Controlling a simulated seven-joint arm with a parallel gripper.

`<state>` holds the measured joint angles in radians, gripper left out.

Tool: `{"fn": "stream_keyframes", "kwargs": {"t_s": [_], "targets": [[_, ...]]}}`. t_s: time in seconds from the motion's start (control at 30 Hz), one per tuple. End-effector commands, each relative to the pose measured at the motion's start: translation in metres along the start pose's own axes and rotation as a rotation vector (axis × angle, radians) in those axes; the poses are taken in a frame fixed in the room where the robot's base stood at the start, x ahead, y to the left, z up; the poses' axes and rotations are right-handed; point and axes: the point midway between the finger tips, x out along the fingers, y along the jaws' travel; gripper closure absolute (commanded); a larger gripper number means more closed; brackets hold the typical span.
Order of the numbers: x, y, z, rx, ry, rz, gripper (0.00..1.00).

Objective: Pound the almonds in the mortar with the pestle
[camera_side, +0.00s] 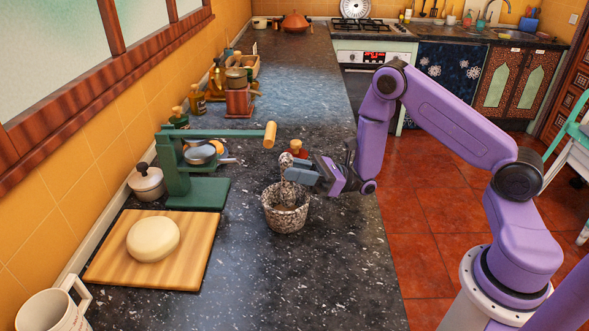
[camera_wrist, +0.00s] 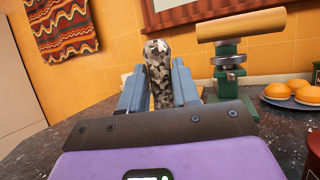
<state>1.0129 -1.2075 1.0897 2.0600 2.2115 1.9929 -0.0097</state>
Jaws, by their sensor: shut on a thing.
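A speckled stone mortar (camera_side: 286,212) stands upright on the dark counter. A speckled pestle (camera_side: 285,163) is held near upright in my gripper (camera_side: 298,174), with its lower part in or just over the mortar's opening. In the wrist view the pestle (camera_wrist: 158,72) sits between the two grey-blue fingers of my gripper (camera_wrist: 159,88), which are shut on it. The almonds cannot be made out inside the mortar. The mortar is not seen in the wrist view.
Left of the mortar stand a green press (camera_side: 197,192) with a wooden handle, and a wooden board (camera_side: 190,262) with a pale round loaf (camera_side: 153,239). A small red-capped jar (camera_side: 297,149) is close behind the pestle. The counter in front of the mortar is clear.

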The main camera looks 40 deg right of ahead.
Motion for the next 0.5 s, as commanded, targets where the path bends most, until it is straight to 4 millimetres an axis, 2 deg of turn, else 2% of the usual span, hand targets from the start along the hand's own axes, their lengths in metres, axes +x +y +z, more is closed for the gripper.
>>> {"fn": "stream_keyframes", "kwargs": {"t_s": [0.5], "targets": [[-0.012,0.000,-0.028,0.000,-0.001,0.000,1.00]]}}
